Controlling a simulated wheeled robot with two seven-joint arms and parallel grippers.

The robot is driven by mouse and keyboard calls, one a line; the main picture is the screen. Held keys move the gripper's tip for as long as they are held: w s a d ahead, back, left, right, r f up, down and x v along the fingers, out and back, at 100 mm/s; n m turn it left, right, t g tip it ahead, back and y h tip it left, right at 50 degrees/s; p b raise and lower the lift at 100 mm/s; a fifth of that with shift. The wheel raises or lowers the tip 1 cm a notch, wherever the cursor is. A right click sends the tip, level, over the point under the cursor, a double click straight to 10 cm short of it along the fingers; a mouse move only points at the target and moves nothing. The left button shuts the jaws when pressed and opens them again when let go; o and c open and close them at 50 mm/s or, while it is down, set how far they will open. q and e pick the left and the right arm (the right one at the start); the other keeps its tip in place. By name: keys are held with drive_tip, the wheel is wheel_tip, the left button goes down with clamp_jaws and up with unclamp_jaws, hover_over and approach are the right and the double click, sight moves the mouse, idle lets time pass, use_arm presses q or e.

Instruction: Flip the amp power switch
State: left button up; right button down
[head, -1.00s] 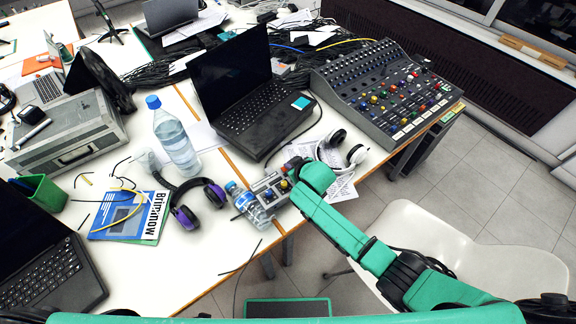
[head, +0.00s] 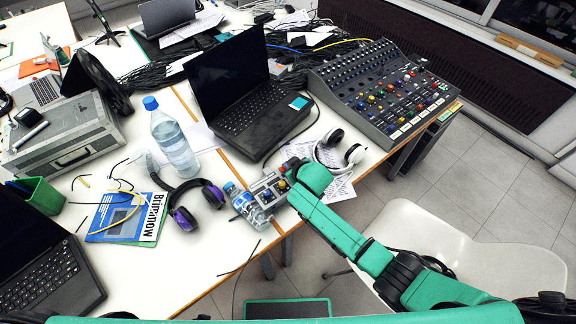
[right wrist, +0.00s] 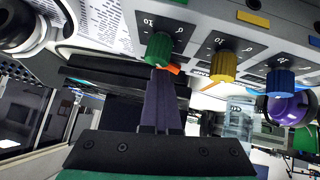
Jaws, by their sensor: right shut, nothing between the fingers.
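The amp (head: 266,193) is a small grey box with coloured knobs at the table's front edge, beside a small water bottle. In the right wrist view its panel (right wrist: 205,18) runs across the top, with a green knob (right wrist: 159,48), a yellow knob (right wrist: 223,66) and a blue knob (right wrist: 280,82). A small orange-red piece (right wrist: 173,68) shows beside my fingertips; I cannot tell if it is the power switch. My right gripper (right wrist: 163,73) is shut and empty, its tips close to the green knob; contact is unclear. My left gripper is not in view.
White headphones (head: 340,150) lie right of the amp, and purple headphones (head: 198,200) lie left. The small bottle (head: 238,200) is close by. A laptop (head: 245,105) and a mixing console (head: 385,95) stand behind. A white chair (head: 440,240) is at the front right.

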drive_tip(key=shift+s+a+f, duration=0.1)
drive_tip(key=shift+s+f, duration=0.55)
drive_tip(key=shift+f, duration=0.25)
drive_tip(key=shift+r, duration=0.15)
drive_tip(key=r+p, duration=0.1)
drive_tip(key=r, duration=0.1)
drive_tip(key=r+p, duration=0.4)
drive_tip(key=shift+w, duration=0.4)
drive_tip(key=v, duration=0.9)
drive_tip(key=shift+d+r, duration=0.25)
drive_tip(key=shift+d, duration=0.2)
drive_tip(key=shift+w, duration=0.15)
